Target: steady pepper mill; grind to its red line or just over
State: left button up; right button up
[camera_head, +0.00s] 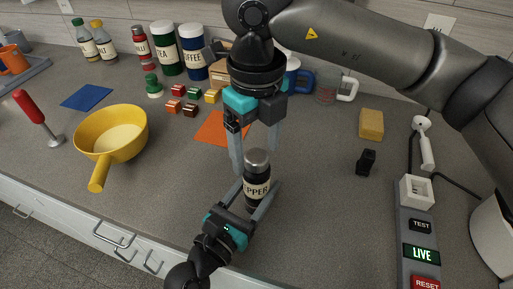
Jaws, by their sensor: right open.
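The pepper mill (257,192) stands upright on the grey counter near its front edge. It has a dark body, a cream label reading "PPER" and a grey metal cap. My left gripper (260,188) comes from below, with one finger on each side of the mill's body, and appears shut on it. My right gripper (256,160) points down from above and is open. Its two long grey fingers hang either side of the cap and look apart from it. No red line on the mill can be made out.
A yellow pan (113,135) and red-handled tool (36,113) are at left. Spice blocks (191,110), an orange mat (214,131) and canisters (193,52) stand behind. A yellow sponge (371,124), small black object (366,162) and button panel (420,240) are at right.

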aim_at(257, 155)
notch_tip(257, 155, up, 11)
dwell(0.3)
dwell(0.8)
pick_arm(q)
jog(key=o, duration=1.5)
jog(key=shift+v, duration=6.05)
